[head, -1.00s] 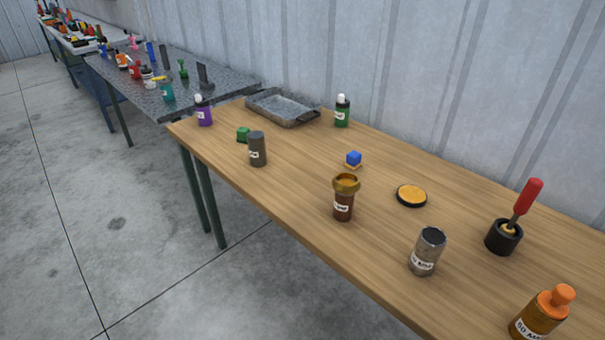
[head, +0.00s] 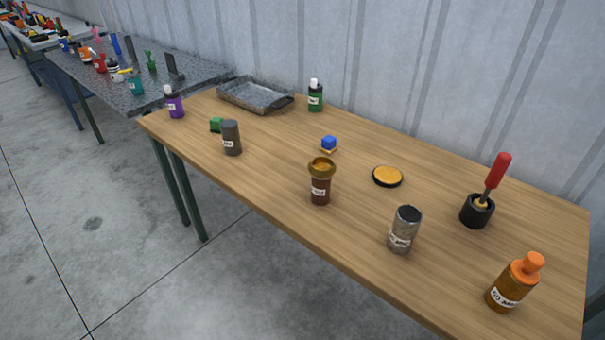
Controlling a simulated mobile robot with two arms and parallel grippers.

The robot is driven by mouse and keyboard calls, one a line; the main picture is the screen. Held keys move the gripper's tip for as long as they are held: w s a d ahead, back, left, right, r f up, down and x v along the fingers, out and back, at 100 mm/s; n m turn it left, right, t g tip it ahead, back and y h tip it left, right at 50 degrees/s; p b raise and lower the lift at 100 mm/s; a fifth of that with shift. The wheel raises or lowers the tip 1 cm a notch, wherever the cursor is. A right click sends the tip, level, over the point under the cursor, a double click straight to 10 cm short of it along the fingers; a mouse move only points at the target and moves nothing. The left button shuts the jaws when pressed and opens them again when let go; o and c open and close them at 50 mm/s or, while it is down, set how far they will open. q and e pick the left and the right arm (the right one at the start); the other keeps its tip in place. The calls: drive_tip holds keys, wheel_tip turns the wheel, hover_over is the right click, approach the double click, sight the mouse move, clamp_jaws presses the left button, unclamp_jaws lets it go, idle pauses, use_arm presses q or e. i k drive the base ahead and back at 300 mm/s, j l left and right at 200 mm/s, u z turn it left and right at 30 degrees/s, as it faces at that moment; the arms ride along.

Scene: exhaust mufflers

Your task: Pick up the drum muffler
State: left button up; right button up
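Several labelled, upright cylindrical things stand on the wooden table (head: 270,185) in the head view. One is a dark grey cylinder (head: 231,138) near the left front edge. One is a brown body with a wide gold rim (head: 320,185) at the middle front. One is a grey metal cylinder (head: 403,230) with a dark top, right of the middle. The labels are too small to read surely, so I cannot tell which is the drum muffler. Neither of my grippers is in view.
An orange bottle (head: 513,284), a black pot with a red-handled tool (head: 477,210), a round yellow-topped tin (head: 388,177), a blue block (head: 328,144), a green block (head: 216,125), a green bottle (head: 315,96), a purple bottle (head: 174,102) and a metal tray (head: 256,95) share the table. The floor in front is clear.

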sight(229, 129)
drive_tip(key=i+j+z, duration=0.3)
drive_tip(key=i+j, duration=0.15)
drive_tip(key=j, duration=0.3)
drive_tip(key=i+j+z, duration=0.15)
drive_tip(key=j, duration=0.25)
